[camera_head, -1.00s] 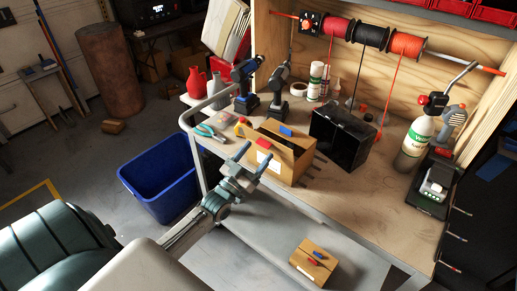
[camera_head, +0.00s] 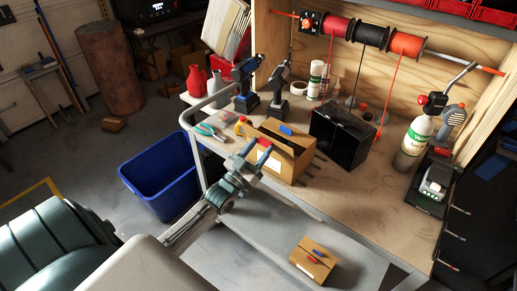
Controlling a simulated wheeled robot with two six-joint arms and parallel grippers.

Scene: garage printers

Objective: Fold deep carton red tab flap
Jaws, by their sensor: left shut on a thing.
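The deep carton (camera_head: 297,163) is an open brown box on the wooden bench top. Its red tab (camera_head: 264,143) shows on the near left flap, and a blue tab (camera_head: 286,130) is on the far side. My left gripper (camera_head: 259,154) is at the carton's near left side, its fingers shut on the red tab flap. The fingers hide part of that flap and the carton's white label. My right gripper is out of view.
A black box (camera_head: 343,134) stands close right of the carton. A smaller carton (camera_head: 312,262) sits lower down. A blue bin (camera_head: 158,178) stands left of the bench.

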